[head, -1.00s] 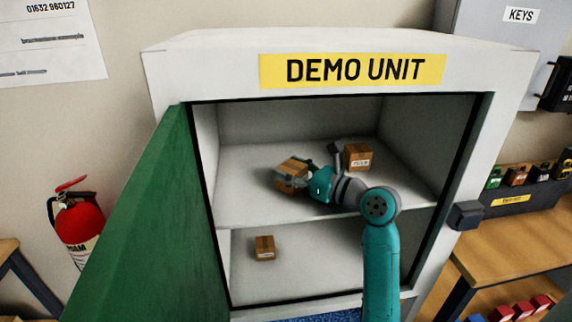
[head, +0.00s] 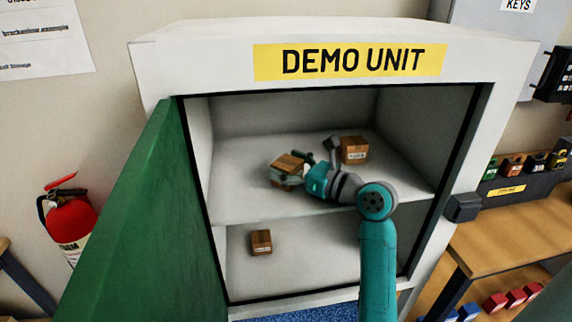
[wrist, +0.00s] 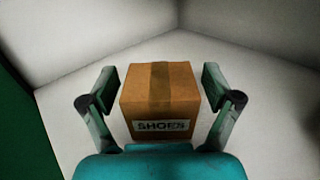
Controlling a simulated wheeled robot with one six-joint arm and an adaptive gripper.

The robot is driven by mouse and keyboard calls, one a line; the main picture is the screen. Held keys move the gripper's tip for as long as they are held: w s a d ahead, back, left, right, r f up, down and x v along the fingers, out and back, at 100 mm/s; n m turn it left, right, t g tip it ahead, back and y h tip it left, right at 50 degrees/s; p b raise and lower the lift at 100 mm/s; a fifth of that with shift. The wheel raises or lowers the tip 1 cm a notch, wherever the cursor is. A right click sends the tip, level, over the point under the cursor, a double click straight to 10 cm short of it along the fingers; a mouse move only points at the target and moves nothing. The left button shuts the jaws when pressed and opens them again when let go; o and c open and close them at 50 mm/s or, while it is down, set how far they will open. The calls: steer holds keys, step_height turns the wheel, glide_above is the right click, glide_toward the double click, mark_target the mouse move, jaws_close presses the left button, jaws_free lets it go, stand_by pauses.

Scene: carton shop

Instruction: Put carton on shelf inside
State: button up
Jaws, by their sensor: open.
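The cabinet (head: 160,62) marked DEMO UNIT stands open with an upper shelf (head: 240,205) and a lower compartment. A brown carton (head: 288,163) is on the upper shelf, left of the middle. In the wrist view this carton (wrist: 158,92) has a SHOES label and sits between my fingers. My gripper (wrist: 160,88) is open around it, with a visible gap on both sides. In the head view my gripper (head: 296,168) partly hides it. A second carton (head: 354,150) is on the upper shelf to the right. A third carton (head: 261,242) is in the lower compartment.
The green door (head: 135,215) stands open on the left. A red fire extinguisher (head: 68,215) is beyond it. A wooden bench (head: 500,235) and a row of padlocks (head: 525,163) are on the right. The upper shelf has free room at its front left.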

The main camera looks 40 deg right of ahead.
steer(key=s, duration=0.4)
steer(key=s+d, duration=0.1)
steer(key=s, duration=0.3)
steer(key=s+d, duration=0.1)
steer(key=s, duration=0.3)
steer(key=shift+d+r, duration=0.1)
steer(key=shift+d, duration=0.05)
